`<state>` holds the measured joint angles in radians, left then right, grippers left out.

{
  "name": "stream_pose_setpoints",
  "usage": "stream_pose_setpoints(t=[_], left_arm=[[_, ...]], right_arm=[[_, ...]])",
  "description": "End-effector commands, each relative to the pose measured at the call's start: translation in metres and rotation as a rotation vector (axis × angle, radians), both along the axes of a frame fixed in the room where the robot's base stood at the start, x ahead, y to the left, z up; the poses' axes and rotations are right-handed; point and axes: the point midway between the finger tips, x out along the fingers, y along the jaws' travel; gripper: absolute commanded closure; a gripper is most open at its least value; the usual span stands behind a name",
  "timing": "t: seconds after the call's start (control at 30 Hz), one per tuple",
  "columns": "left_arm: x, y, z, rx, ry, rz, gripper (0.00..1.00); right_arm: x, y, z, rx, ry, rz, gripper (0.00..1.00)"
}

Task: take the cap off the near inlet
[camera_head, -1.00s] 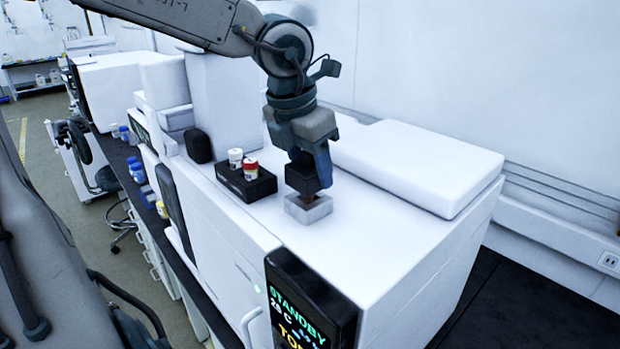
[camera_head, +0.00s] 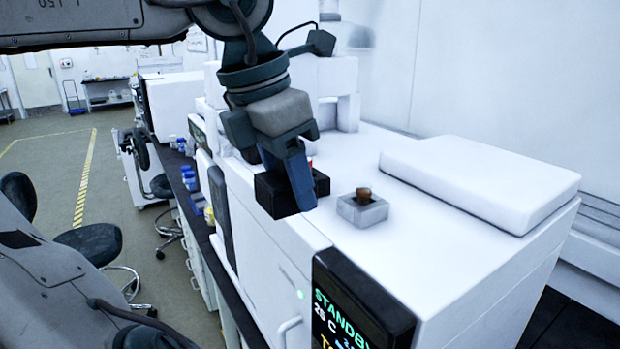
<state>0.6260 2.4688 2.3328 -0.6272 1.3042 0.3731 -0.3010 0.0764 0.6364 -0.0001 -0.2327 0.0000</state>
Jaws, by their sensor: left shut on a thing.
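The near inlet (camera_head: 362,210) is a small pale square block on top of the white instrument, with a brown round fitting (camera_head: 363,195) exposed at its centre. My left gripper (camera_head: 289,192) is left of the inlet and shut on a black block-like cap (camera_head: 275,197), held clear of the inlet. One blue finger shows in front and hides part of the cap; the other finger is hidden. My right gripper is not in view.
A black vial holder (camera_head: 321,182) sits behind my left gripper, mostly hidden. A raised white cover (camera_head: 480,180) lies to the right on the instrument (camera_head: 440,250). The display (camera_head: 360,310) reads STANDBY. White towers stand behind.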

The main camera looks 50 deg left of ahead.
Motion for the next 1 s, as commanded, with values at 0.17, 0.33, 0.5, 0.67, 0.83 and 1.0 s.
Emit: stream_pose_setpoints(t=[0.17, 0.33, 0.5, 0.67, 0.83, 1.0], left_arm=[[-0.006, -0.001, 0.003, 0.000, -0.001, 0.000, 0.71], [-0.007, -0.001, 0.009, 0.000, 0.000, 0.000, 0.71], [-0.007, -0.001, 0.014, 0.000, 0.000, 0.000, 0.71], [-0.007, -0.001, 0.019, 0.000, 0.000, 0.000, 0.71], [-0.007, -0.001, 0.024, 0.000, 0.000, 0.000, 0.71], [-0.007, -0.001, 0.029, 0.000, 0.000, 0.000, 0.71]], right_arm=[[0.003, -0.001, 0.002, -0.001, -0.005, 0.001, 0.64], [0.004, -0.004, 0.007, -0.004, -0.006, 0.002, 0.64], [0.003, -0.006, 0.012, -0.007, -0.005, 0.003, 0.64], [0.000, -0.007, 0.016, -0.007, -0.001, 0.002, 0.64], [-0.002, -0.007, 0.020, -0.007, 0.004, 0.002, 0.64], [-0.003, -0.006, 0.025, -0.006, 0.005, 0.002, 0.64]])
